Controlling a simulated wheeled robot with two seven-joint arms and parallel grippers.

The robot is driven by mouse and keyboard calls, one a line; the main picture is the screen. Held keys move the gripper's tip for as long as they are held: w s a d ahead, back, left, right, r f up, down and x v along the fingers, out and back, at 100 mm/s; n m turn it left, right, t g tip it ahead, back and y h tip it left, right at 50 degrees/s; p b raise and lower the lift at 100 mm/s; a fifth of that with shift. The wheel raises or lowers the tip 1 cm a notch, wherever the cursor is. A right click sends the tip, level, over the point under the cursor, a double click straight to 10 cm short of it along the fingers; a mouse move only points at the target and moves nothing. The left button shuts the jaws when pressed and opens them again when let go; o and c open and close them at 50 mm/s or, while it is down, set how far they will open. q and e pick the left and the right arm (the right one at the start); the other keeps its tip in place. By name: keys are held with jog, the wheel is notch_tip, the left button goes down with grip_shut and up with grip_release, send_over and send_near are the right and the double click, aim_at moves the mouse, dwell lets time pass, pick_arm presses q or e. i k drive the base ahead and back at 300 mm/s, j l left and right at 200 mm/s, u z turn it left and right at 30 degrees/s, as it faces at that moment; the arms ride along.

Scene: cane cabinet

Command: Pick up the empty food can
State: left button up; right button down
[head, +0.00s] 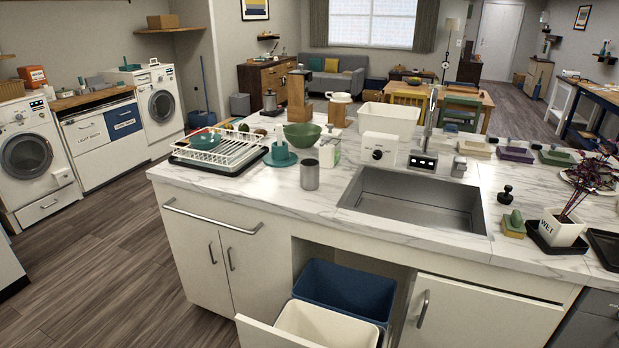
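A grey metal can (310,174) stands upright on the white marble counter (262,190), near the front edge and left of the sink. It looks like a plain cylinder; I cannot see whether it is empty. Nothing touches it from the front. Neither of my grippers shows in the head view.
The sink (415,200) is right of the can. A dish rack (218,150), a teal dish (280,155) and a green bowl (302,135) stand behind and left. Below, a pulled-out drawer holds a blue bin (343,290) and a cream bin (325,325).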

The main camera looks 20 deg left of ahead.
aim_at(308, 168)
jog(key=z, duration=0.4)
jog(key=j+z, duration=0.35)
jog(key=k+j+z, duration=0.1)
jog(key=j+z, duration=0.25)
jog(key=j, duration=0.2)
jog(key=k+j+z, duration=0.15)
jog(key=j+z, duration=0.2)
jog(key=k+j+z, duration=0.2)
jog(key=j+z, duration=0.15)
jog(key=j, duration=0.1)
